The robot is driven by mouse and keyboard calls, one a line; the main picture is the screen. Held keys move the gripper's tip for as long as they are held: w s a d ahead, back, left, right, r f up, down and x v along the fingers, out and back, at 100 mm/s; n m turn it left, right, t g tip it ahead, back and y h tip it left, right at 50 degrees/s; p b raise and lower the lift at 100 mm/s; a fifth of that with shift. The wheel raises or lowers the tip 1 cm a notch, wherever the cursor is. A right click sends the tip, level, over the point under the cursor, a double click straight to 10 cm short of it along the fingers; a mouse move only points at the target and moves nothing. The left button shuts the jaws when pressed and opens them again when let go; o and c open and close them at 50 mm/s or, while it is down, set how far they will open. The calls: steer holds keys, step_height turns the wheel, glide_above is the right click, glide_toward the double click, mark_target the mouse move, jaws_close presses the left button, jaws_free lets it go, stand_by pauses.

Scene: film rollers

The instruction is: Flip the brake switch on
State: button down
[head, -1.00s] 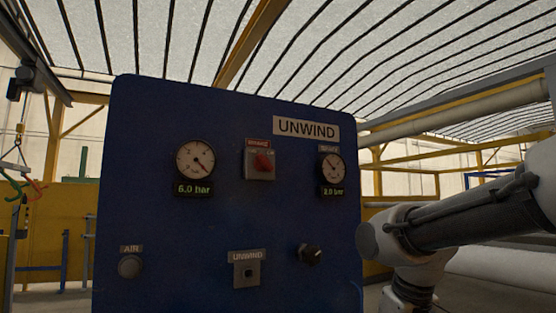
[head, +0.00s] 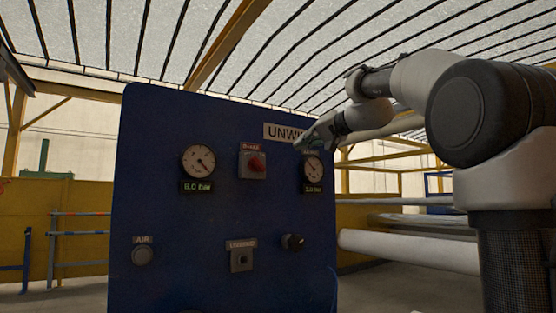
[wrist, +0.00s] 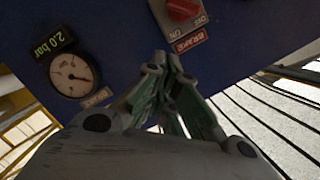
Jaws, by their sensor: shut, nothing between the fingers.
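The brake switch (head: 256,163) is a red knob on a grey plate under a red BRAKE label, on the upper middle of the blue UNWIND panel (head: 200,228). In the wrist view the brake switch (wrist: 183,9) is at the top edge, partly cut off, with OFF and ON marked on its plate. My gripper (wrist: 168,62) is shut and empty, its fingertips pointing toward the panel below the BRAKE label in the wrist view. In the head view my gripper (head: 303,143) is at the panel's upper right, apart from the switch, partly covering the UNWIND sign.
A gauge (head: 313,168) reading 2.0 bar sits right of the switch, and another gauge (head: 198,161) reading 6.0 bar sits left. Below are an AIR button (head: 142,256), an UNWIND socket (head: 241,259) and a black knob (head: 293,242). A pale roller (head: 410,250) lies behind at right.

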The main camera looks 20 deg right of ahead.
mark_target(258, 164)
steer(key=shift+w, duration=0.1)
steer(key=w+a+f, duration=0.1)
steer(key=w+a, duration=0.1)
steer(key=w+a+f, duration=0.2)
steer(key=w, duration=0.1)
steer(key=w+a+f, duration=0.1)
steer(key=w+a, duration=0.2)
steer(key=shift+a+f, duration=0.1)
steer(key=shift+f, duration=0.15)
steer(key=shift+s+f, duration=0.1)
